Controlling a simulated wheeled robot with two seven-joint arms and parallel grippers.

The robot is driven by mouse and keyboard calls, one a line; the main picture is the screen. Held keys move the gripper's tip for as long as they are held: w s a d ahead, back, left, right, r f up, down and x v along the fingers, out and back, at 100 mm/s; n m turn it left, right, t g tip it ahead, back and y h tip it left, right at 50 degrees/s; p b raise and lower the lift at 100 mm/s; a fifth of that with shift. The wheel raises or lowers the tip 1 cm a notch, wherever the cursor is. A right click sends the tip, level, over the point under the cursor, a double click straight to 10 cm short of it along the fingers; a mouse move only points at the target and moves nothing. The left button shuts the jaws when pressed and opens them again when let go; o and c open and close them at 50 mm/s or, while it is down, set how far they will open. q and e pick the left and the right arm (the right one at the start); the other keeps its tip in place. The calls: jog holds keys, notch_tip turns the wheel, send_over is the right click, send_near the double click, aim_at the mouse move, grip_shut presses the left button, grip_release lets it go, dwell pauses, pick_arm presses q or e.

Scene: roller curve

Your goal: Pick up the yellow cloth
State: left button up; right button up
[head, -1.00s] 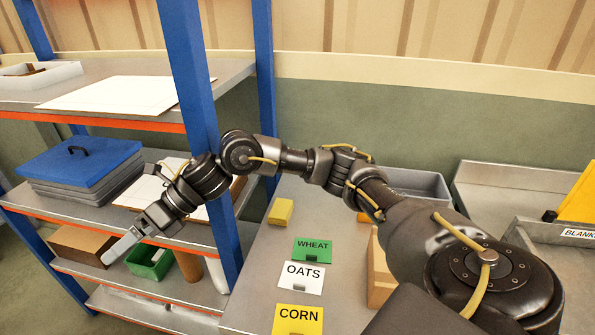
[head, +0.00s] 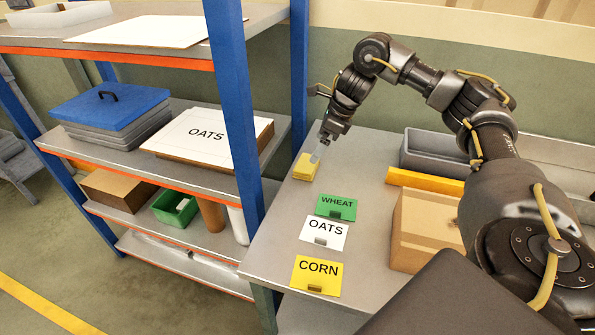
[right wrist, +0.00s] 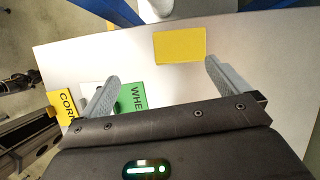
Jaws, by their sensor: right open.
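The yellow cloth (head: 303,170) is a small folded block lying on the metal table near its far left corner. It also shows in the right wrist view (right wrist: 180,46), lying flat just beyond my fingertips. My right gripper (head: 319,151) is at the cloth in the head view, with its fingers pointing down toward it. In the right wrist view the right gripper (right wrist: 162,72) has its fingers spread wide, with nothing between them. I cannot tell whether a finger touches the cloth. My left gripper is not in view.
Green WHEAT (head: 336,207), white OATS (head: 324,231) and yellow CORN (head: 317,275) cards lie on the table (head: 275,258) in front of the cloth. A cardboard box (head: 425,230) and grey bin (head: 433,152) stand to the right. A blue shelf post (head: 236,110) rises left of the table.

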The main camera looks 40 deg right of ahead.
jog(key=d+m, duration=0.1)
jog(key=d, duration=0.2)
jog(key=b, duration=0.2)
send_over(307, 163)
jog(key=s+d, duration=0.2)
jog(key=s, duration=0.1)
jog(key=shift+h, duration=0.4)
notch_tip(307, 163, down, 5)
jog(key=shift+w+a+r, duration=0.1)
jog(key=shift+w, duration=0.05)
jog(key=shift+w+f, duration=0.1)
jog(key=shift+f, duration=0.2)
jog(key=shift+w+a+f, duration=0.1)
jog(key=shift+a+f, duration=0.05)
jog(key=shift+f, duration=0.15)
jog(key=x, duration=0.1)
jog(key=p+x, duration=0.1)
jog(key=x, duration=0.1)
jog(key=shift+w+a+f, duration=0.1)
jog(key=shift+w+f, duration=0.05)
jog(key=shift+w, duration=0.25)
jog(key=shift+w+f, duration=0.15)
jog(key=shift+f, duration=0.3)
jog(key=shift+t, duration=0.3)
jog(key=shift+a, duration=0.1)
jog(key=c, duration=0.7)
